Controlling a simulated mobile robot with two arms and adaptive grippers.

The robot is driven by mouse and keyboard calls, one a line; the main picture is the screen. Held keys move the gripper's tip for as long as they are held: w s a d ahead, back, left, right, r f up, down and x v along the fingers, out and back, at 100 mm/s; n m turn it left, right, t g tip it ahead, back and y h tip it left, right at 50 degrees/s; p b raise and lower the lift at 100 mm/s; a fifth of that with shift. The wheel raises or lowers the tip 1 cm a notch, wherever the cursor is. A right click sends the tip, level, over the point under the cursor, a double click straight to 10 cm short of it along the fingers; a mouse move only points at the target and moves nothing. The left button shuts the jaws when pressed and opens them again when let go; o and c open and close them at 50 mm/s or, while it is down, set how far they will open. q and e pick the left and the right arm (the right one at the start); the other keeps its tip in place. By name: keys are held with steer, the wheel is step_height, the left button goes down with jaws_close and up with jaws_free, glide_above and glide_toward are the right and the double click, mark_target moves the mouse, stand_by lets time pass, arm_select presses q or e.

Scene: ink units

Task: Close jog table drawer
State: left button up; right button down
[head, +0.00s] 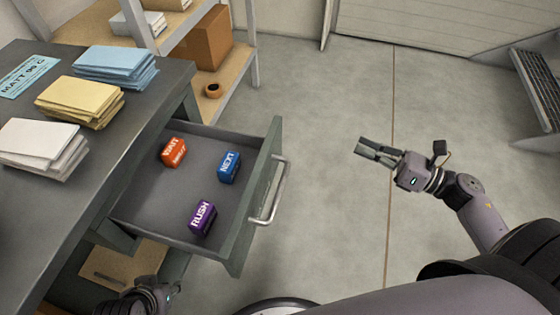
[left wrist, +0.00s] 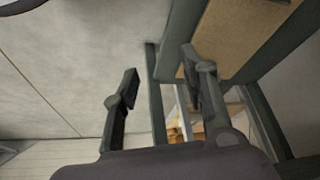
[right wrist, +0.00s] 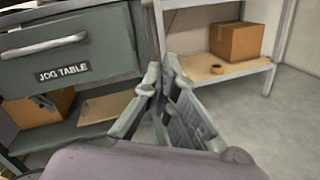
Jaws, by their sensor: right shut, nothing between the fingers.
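The jog table (head: 100,190) has its grey drawer (head: 165,200) pulled out, with a silver handle (head: 270,190) on its front. In the right wrist view the drawer front (right wrist: 100,50) carries a "JOG TABLE" label. Orange, blue and purple blocks (head: 173,151) lie inside the drawer. My right gripper (head: 370,149) is shut and empty, well to the right of the handle and apart from it. My left gripper is low at the bottom left of the head view, by the table's lower part. Its fingers (left wrist: 160,75) are apart in the left wrist view, with nothing between them.
White, yellow (head: 80,101) and blue paper stacks lie on the tabletop. A shelf rack (head: 238,75) with a cardboard box (head: 208,40) and a tape roll (head: 213,90) stands behind. A lower shelf is under the drawer. The floor (head: 330,200) right of the drawer is clear.

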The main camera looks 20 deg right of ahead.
steer(key=s+a+r+n+g+y+b, duration=0.1)
steer(key=s+a+r+n+g+y, duration=0.15)
steer(key=a+n+g, duration=0.35)
steer(key=n+t, duration=0.1)
steer(key=t, duration=0.1)
glide_toward(279, 142)
steer(key=x, duration=0.5)
steer(key=shift+w+a+r, duration=0.1)
steer(key=shift+a, duration=0.25)
steer(key=shift+w+a, duration=0.4)
steer(key=shift+a, duration=0.2)
arm_select(q)
steer(key=r, duration=0.3)
steer(key=shift+a+r+t, duration=0.35)
steer(key=shift+r+t, duration=0.05)
steer(key=shift+s, duration=0.1)
arm_select(e)
steer(key=shift+a, duration=0.1)
